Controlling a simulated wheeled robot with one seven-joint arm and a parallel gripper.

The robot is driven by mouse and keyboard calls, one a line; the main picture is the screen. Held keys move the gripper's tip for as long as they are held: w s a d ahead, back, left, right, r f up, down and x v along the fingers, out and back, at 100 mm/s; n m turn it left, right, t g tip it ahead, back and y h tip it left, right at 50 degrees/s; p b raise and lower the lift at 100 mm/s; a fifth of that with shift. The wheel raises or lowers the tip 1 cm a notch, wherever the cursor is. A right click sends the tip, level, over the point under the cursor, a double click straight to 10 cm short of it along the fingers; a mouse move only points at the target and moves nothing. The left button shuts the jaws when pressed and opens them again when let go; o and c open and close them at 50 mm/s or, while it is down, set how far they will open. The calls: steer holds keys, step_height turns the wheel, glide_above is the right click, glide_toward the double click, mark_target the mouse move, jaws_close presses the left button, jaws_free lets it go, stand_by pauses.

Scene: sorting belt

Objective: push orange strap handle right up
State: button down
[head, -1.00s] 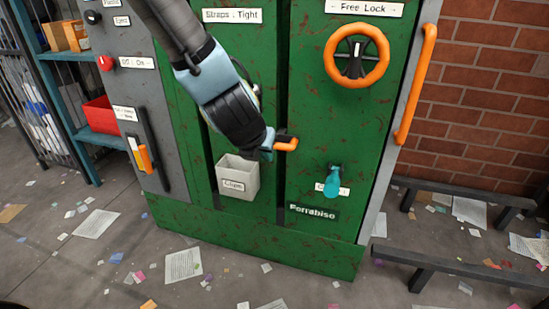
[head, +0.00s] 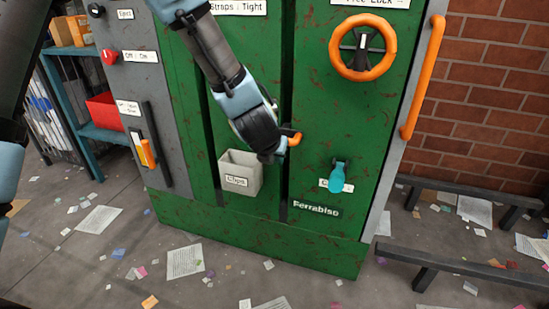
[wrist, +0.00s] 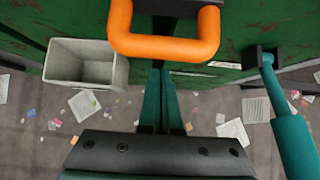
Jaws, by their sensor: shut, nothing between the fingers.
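The orange strap handle (head: 293,138) sticks out from the green machine front, right of a dark vertical slot and partly hidden by my wrist. In the wrist view the handle (wrist: 165,47) is a thick orange loop crossing the upper middle of the picture. My gripper (wrist: 160,75) is shut and empty, its teal fingers pointing toward the handle's underside. I cannot tell whether they touch it. In the head view my gripper (head: 267,157) is just left of and below the handle, its fingertips mostly hidden.
A grey clips box (head: 240,175) is fixed close below left of the gripper. A teal lever (head: 337,178) juts out at lower right. An orange wheel (head: 363,48) and a long orange bar (head: 423,78) are higher right. Papers litter the floor.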

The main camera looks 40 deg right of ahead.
steer(key=shift+w+d+r+p, duration=0.1)
steer(key=shift+d+r+p, duration=0.05)
steer(key=shift+r, duration=0.65)
steer(key=shift+d+r+p, duration=0.1)
steer(key=shift+r+p, duration=0.05)
steer(key=shift+r, duration=0.65)
step_height(320, 180, up, 29)
steer(key=p, duration=2.3)
steer(key=shift+w+d, duration=0.1)
